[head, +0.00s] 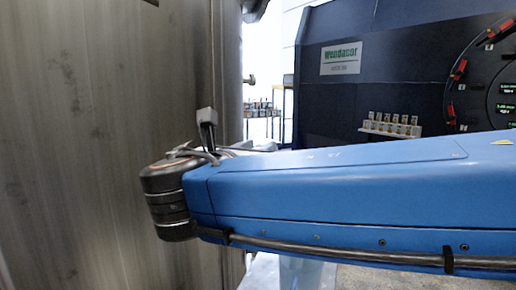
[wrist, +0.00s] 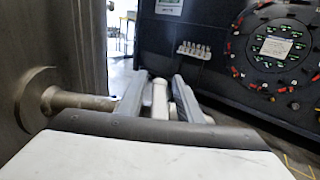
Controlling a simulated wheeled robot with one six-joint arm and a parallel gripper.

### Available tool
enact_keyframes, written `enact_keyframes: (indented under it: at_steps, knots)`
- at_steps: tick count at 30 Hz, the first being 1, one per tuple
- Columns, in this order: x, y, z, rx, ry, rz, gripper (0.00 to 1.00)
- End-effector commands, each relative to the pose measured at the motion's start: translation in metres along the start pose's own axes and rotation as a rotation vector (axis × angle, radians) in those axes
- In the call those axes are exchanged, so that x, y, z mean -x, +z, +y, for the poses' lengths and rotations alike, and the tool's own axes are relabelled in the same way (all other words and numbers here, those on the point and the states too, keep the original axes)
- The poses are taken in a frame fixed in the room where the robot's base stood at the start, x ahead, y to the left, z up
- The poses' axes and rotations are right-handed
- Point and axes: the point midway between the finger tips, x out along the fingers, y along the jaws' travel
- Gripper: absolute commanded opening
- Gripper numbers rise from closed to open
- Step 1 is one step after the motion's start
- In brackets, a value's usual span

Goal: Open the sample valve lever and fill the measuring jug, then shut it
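In the wrist view, a short metal pipe (wrist: 75,100) comes out of a round flange on the steel tank at the left and runs behind my gripper. It looks like the sample valve's pipe. My gripper (wrist: 160,80) has its two grey fingers apart. A pale upright bar (wrist: 160,98), perhaps the valve lever, stands between them, with narrow gaps beside it; contact is not clear. In the head view, my blue arm hides the gripper and most of the valve. A small grey block on a dark stem (head: 206,120) shows above the arm's end; I cannot tell what it is. No measuring jug is visible.
The steel tank wall (head: 90,130) fills the left, close to my arm. A dark machine panel (head: 400,60) with a round dial stands behind at the right, with a rack of small bottles (head: 390,124). A shelf (head: 262,115) stands farther back.

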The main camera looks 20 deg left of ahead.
Motion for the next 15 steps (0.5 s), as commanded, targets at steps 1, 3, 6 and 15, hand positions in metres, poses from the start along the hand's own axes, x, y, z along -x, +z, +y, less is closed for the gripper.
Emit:
enact_keyframes:
  at_steps: [1,3,6,15]
  knots:
    - [-0.0011,0.0,-0.0001,0.0,0.0,0.0,0.33]
    - [-0.0015,0.0,0.0,0.0,0.0,0.0,0.33]
    - [-0.0014,0.0,0.0,0.0,0.0,0.0,0.33]
    - [-0.0013,-0.0001,-0.0001,0.0,0.0,0.0,0.0]
